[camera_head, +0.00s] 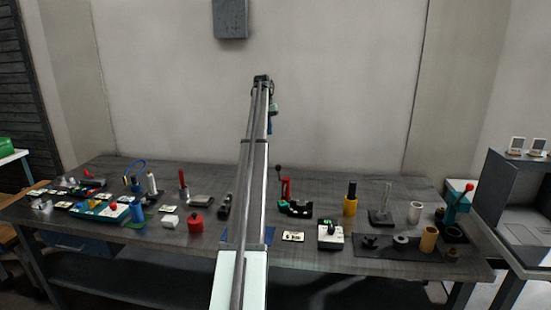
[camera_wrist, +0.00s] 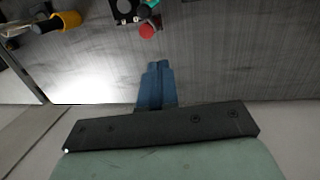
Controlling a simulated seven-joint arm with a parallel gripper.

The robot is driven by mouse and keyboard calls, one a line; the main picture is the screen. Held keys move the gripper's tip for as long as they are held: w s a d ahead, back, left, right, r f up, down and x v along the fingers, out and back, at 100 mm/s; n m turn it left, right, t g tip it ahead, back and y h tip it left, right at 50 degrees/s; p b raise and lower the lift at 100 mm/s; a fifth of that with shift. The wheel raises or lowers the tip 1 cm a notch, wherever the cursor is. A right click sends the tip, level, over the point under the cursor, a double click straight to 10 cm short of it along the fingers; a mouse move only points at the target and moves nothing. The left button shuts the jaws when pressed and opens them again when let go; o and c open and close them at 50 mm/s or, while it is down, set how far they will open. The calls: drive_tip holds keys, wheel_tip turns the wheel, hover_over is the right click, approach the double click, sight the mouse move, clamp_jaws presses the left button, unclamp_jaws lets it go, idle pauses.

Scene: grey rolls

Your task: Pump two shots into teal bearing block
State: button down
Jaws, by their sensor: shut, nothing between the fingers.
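My gripper (camera_head: 270,127) is raised high above the back of the table, partly behind my own arm. In the wrist view its blue fingers (camera_wrist: 156,66) are together and empty. A red upright body (camera_head: 286,188) with a black ball-topped lever (camera_head: 278,169) stands by a black curved holder (camera_head: 296,209) at the table's middle. The wrist view shows a red round top (camera_wrist: 148,31) beside a small teal-green part (camera_wrist: 150,8), cut by the upper edge. I cannot tell for certain which teal part is the bearing block. My gripper touches nothing.
A teal press (camera_head: 457,208) with a red-knobbed lever is at the far right. Small parts crowd the left. My arm hides part of the middle.

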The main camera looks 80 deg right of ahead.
drive_tip(key=shift+f, duration=0.15)
drive_tip(key=s+a+f, duration=0.1)
drive_tip(key=f, duration=0.5)
drive_tip(key=s+a+f, duration=0.2)
drive_tip(key=f, duration=0.3)
drive_tip(key=shift+s+a+f, duration=0.2)
drive_tip(key=shift+a+f, duration=0.05)
drive_tip(key=shift+f, duration=0.15)
drive_tip(key=shift+a+f+h, duration=0.1)
drive_tip(key=shift+a+h, duration=0.3)
drive_tip(key=shift+h, duration=0.2)
